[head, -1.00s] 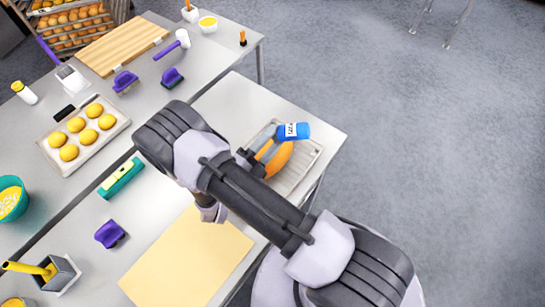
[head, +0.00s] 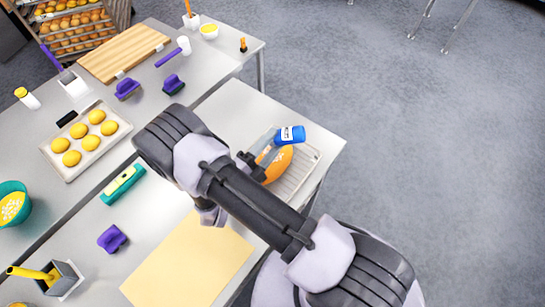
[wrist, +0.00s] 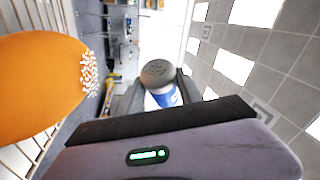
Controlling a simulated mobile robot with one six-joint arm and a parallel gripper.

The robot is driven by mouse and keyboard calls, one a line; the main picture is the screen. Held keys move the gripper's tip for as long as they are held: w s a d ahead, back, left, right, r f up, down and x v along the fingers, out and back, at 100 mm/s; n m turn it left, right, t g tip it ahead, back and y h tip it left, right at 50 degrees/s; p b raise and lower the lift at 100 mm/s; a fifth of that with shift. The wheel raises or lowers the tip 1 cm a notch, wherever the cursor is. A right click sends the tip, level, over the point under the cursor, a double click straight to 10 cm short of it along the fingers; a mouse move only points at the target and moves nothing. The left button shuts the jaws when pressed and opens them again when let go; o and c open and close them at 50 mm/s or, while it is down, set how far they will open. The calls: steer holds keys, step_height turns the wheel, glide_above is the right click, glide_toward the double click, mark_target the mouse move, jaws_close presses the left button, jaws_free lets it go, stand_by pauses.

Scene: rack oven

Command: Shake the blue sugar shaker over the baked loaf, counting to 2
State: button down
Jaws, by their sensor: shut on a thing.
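The blue sugar shaker (head: 291,135) with a white label is tipped on its side over the loaf in the head view. My gripper (head: 266,147) is shut on it. In the wrist view the shaker (wrist: 160,85) shows its grey perforated top between the fingers. The orange-brown baked loaf (head: 279,165) lies on a wire rack (head: 300,175) below, partly hidden by my gripper and the shaker. In the wrist view the loaf (wrist: 38,85) is at the left, with a patch of white grains near one end.
A tray of round buns (head: 67,170), a teal tool (head: 122,182), purple-handled tools (head: 112,238) and a tan sheet (head: 190,265) lie on the tables. A wooden board (head: 122,50) is at the back. Open floor (head: 430,130) lies to the right.

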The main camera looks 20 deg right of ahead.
step_height(320, 180, up, 2)
steer(key=shift+p, duration=0.55)
step_height(320, 180, down, 6)
steer(key=b, duration=0.4)
steer(key=shift+b, duration=0.35)
steer(key=shift+r+p, duration=0.3)
steer(key=shift+r, duration=0.1)
